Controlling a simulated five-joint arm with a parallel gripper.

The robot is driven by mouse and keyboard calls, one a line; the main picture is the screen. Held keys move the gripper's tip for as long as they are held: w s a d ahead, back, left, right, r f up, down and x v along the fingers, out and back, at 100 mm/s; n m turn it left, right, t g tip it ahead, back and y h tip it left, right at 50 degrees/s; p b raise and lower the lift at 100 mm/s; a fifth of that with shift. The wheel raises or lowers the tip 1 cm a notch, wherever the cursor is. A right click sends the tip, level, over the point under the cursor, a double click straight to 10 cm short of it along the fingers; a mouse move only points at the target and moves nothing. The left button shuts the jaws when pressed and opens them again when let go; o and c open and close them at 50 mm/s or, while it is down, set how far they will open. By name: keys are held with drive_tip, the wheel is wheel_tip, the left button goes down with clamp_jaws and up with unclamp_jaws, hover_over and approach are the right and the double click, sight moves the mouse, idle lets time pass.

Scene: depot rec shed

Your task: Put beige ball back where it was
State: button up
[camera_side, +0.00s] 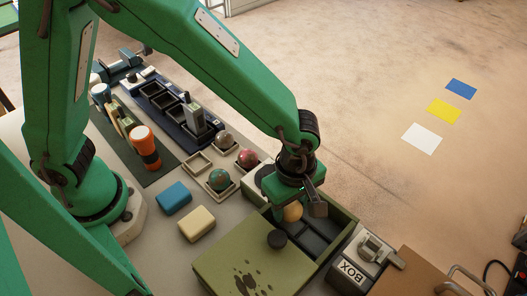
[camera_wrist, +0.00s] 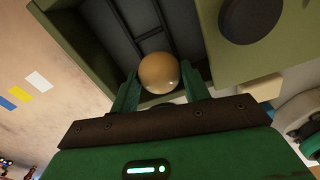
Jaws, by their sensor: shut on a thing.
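The beige ball (camera_side: 293,212) is held between the fingers of my gripper (camera_side: 291,206). In the wrist view the ball (camera_wrist: 159,73) sits between the two green fingers (camera_wrist: 160,84), which are shut on it. The ball is over the open part of an olive green box (camera_side: 345,222) with dark compartments, near one wall. I cannot tell if it touches the box floor. The box's lid (camera_side: 235,262), with a black knob (camera_side: 278,239), lies to the left of the opening. An empty square holder (camera_side: 198,164) stands among similar holders bearing balls.
Blue (camera_side: 174,196) and cream (camera_side: 197,224) blocks lie at left. A BOX-marked item (camera_side: 352,270) stands at right.

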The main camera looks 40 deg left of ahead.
drive_tip(key=shift+f, duration=0.95)
drive_tip(key=shift+f, duration=0.2)
drive_tip(key=o, duration=1.1)
drive_tip(key=shift+o, duration=0.2)
drive_tip(key=shift+w+r, duration=0.1)
drive_tip(key=shift+r, duration=3.85)
